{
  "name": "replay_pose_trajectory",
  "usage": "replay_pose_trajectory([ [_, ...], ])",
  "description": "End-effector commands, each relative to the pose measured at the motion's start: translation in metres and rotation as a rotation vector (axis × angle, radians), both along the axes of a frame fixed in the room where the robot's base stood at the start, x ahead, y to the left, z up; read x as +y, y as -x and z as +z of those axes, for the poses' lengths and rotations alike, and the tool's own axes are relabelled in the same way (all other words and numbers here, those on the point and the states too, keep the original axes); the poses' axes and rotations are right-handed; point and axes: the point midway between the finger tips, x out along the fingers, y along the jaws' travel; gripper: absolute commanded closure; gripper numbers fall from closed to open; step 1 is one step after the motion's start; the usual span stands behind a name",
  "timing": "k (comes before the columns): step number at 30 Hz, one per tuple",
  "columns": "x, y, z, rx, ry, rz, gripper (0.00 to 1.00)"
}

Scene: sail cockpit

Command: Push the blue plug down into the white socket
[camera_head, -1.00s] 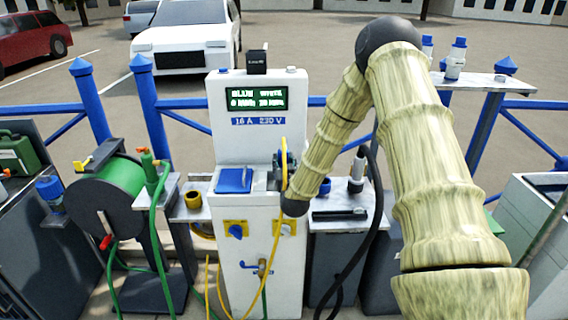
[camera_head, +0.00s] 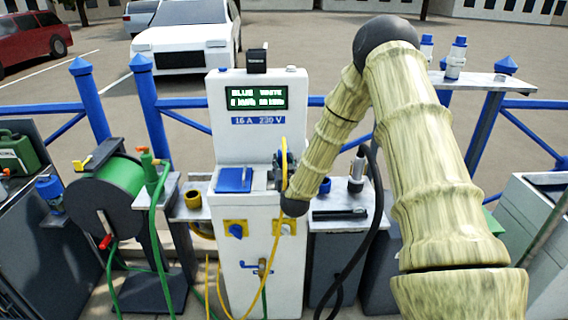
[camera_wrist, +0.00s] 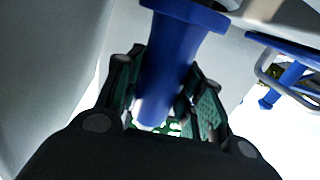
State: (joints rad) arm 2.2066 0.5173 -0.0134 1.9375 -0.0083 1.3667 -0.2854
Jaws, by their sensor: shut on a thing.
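The blue plug (camera_wrist: 172,65) fills the middle of the wrist view, with a wider blue collar at its upper end. My gripper (camera_wrist: 163,103) has its dark green finger pads on both sides of the plug and is shut on it. In the head view my gripper (camera_head: 283,170) is at the right side of the white pedestal's top, beside the blue lid (camera_head: 233,179), partly hidden by my arm. A yellow cable (camera_head: 275,245) hangs from there. I cannot make out the white socket's opening or how far the plug is in.
The white pedestal (camera_head: 246,130) has a lit display (camera_head: 258,98). A green hose reel (camera_head: 118,183) stands at the left. A grey side shelf (camera_head: 340,214) holds a dark bar and a grey-white fitting (camera_head: 357,172). A black cable (camera_head: 373,235) hangs beside it. Blue railings run behind.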

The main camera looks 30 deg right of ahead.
Motion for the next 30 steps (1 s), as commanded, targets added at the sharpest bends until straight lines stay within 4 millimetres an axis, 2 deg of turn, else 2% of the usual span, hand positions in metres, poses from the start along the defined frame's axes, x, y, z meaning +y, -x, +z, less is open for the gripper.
replay_pose_trajectory([
  [16,-0.0001,-0.0003,-0.0084,-0.001,0.0,0.0,0.96],
  [17,0.0,-0.0003,-0.0082,-0.001,0.0,0.0,0.61],
  [18,-0.0001,-0.0003,-0.0078,-0.001,0.0,0.0,0.53],
  [30,0.0013,0.0029,-0.0087,0.001,0.0,0.0,0.53],
])
